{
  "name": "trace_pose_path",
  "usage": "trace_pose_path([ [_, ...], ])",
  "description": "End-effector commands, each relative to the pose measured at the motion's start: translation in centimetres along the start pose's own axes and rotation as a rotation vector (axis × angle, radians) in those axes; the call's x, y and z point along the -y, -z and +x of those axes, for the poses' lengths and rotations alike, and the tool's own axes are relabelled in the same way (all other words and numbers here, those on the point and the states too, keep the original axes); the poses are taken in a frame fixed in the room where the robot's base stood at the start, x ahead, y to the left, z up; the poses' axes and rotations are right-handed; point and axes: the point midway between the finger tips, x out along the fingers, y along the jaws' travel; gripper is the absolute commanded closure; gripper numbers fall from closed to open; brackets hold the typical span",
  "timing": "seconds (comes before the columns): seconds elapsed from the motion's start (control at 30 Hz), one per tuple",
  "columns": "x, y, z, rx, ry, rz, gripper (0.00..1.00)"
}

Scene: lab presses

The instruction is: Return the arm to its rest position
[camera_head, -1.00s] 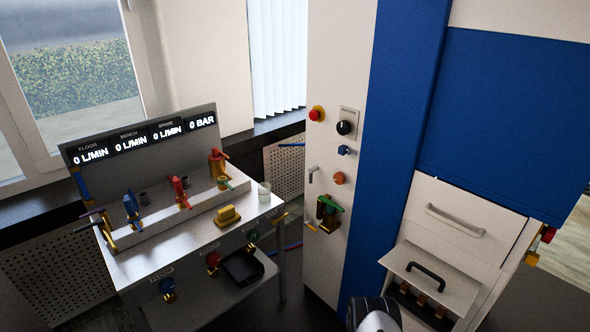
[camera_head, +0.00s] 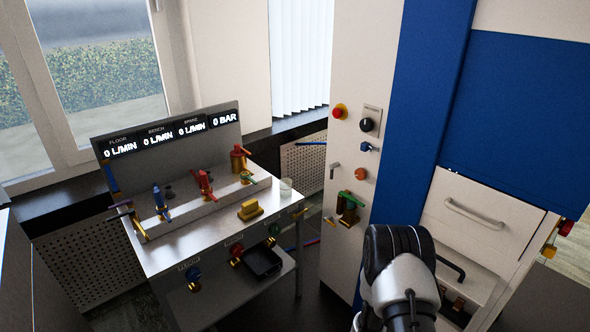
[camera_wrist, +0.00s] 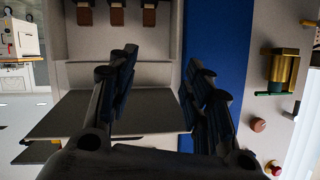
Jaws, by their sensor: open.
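My arm shows at the bottom of the head view, a grey and black link (camera_head: 402,272) in front of the white and blue press cabinet (camera_head: 408,150). My gripper's fingers are not visible in the head view. In the wrist view my gripper (camera_wrist: 160,90) is open, its two dark fingers well apart with nothing between them. Behind the fingers are the cabinet's blue strip (camera_wrist: 200,40) and an open compartment with a pale flap (camera_wrist: 100,114).
A metal bench (camera_head: 220,222) with valves, a yellow block (camera_head: 250,210) and a clear cup (camera_head: 286,187) stands left. The cabinet carries a red button (camera_head: 338,111), a black knob (camera_head: 366,125) and a green-handled valve (camera_head: 350,205). Dark floor shows between bench and cabinet.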

Motion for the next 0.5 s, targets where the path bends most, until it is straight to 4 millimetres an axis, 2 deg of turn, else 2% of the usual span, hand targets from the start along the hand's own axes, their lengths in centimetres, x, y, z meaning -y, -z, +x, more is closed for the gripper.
trace_pose_path([
  [0.03, 2.4, 2.2, -0.3, 0.037, 0.031, 0.017, 0.54],
  [0.2, 8.1, 7.2, -3.1, 0.194, 0.128, 0.022, 0.54],
  [0.37, 12.1, 11.7, -7.8, 0.328, 0.228, -0.013, 0.54],
  [0.5, 14.0, 15.3, -13.2, 0.435, 0.310, -0.071, 0.54],
])
